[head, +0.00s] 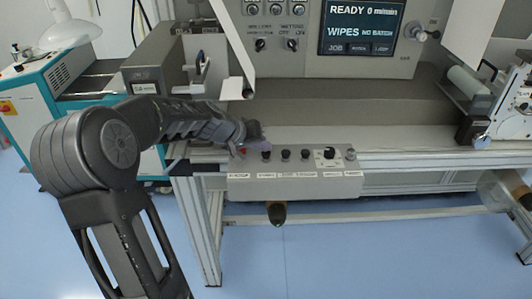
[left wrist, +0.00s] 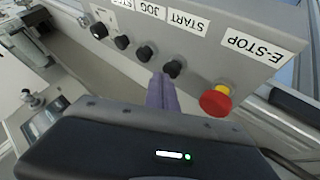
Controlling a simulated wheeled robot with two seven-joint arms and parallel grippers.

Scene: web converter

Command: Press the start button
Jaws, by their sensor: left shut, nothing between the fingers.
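The grey control box (head: 295,185) is fixed on the machine's front rail, with a row of buttons on top. The start button (left wrist: 173,68) is a black knob by the START label (left wrist: 187,22) in the left wrist view. In the head view it is the black button (head: 266,155) right of the red E-stop. My left gripper (head: 262,145) is shut and empty, pointing down over the box's left end. Its purple fingertips (left wrist: 164,78) are close beside the start button in the left wrist view; I cannot tell whether they touch it. My right gripper is not in view.
The red E-stop (left wrist: 216,100) is close to my fingers on one side, a black JOG button (left wrist: 145,53) on the other. A screen (head: 362,27) above reads READY and WIPES. A white web strip (head: 236,60) hangs behind my gripper. Blue floor in front is mostly clear.

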